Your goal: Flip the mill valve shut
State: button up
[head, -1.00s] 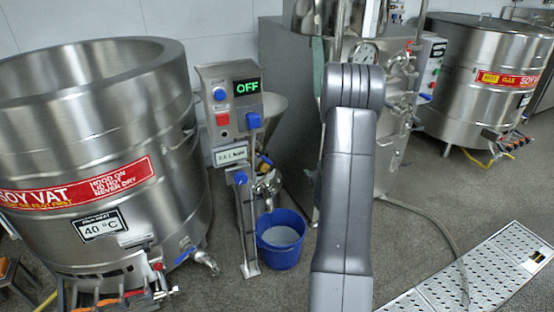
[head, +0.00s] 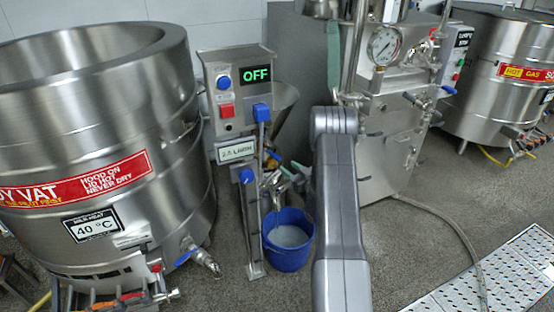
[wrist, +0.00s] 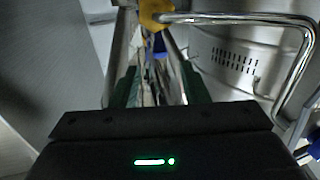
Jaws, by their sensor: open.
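The mill (head: 225,100) stands left of centre in the head view, with a lit OFF display. Near its spout, above a blue bucket (head: 288,256), there is a small blue handle (head: 274,155). I take this to be the mill valve, but its angle is hard to read. My gripper (wrist: 158,78) shows in the wrist view, with its green-sided fingers apart. A yellow-orange part (wrist: 154,12) and a bent metal rod (wrist: 235,18) are beyond the fingertips. Some blue shows between the fingers. In the head view my arm largely hides the gripper.
A steel soy vat (head: 90,130) stands at the left, with a blue-handled tap low on its side. A steel machine with a gauge (head: 384,45) is behind my arm. A hose (head: 450,225) and a floor grate (head: 500,275) lie at the right.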

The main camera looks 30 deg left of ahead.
aim_at(280, 160)
jog(key=b+x, duration=0.1)
jog(key=x, duration=0.8)
grip_shut()
